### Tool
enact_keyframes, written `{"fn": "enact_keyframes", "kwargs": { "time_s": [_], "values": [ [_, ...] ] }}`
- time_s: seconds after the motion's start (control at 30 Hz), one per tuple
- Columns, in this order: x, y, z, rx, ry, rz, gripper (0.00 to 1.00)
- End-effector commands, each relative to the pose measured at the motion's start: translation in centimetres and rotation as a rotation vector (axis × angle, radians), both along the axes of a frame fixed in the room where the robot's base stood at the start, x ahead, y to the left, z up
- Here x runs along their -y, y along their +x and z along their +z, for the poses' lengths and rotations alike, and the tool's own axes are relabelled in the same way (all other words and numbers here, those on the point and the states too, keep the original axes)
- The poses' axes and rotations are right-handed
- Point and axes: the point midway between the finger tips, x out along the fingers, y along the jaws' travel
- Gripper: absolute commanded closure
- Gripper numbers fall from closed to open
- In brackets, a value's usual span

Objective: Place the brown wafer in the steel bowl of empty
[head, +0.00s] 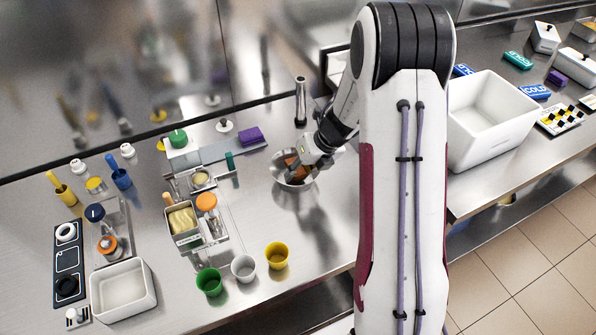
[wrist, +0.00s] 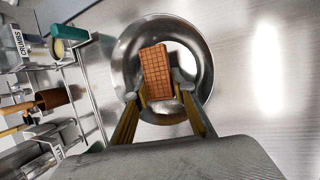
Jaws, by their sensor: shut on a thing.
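The brown wafer (wrist: 156,71) is a flat rectangular block with a grid pattern. In the wrist view it is between the fingertips of my gripper (wrist: 155,92), which is shut on it. The steel bowl (wrist: 123,58) is round and shiny, and its rim shows around the wafer in the wrist view. In the head view the steel bowl (head: 283,182) stands on the counter, with my gripper (head: 302,166) over it. The wafer shows there only as a small brown patch. I cannot tell whether the wafer touches the bowl.
Left of the bowl is a wire rack with a tub (head: 182,219) of pale cream. Green (head: 209,282), white (head: 243,268) and yellow (head: 277,256) cups stand in front. A white bin (head: 122,290) is at front left, and a large white box (head: 490,120) at right.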

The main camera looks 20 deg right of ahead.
Motion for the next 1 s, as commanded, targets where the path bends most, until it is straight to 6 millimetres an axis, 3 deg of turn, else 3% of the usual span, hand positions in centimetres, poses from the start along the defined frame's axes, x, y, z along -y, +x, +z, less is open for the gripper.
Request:
{"fn": "enact_keyframes", "kwargs": {
  "time_s": [0.07, 0.1, 0.17, 0.8, 1.0],
  "values": [
    [0.0, 0.0, 0.0, 0.0, 0.0, 0.0, 0.88],
    [-0.01, -0.01, 0.0, 0.0, 0.0, 0.0, 0.67],
    [-0.01, 0.0, 0.01, 0.0, 0.0, 0.0, 0.55],
    [0.0, -0.02, 0.03, 0.0, 0.0, 0.0, 0.55],
    [-0.01, 0.04, 0.92, 0.001, 0.001, 0.001, 0.55]
  ]
}}
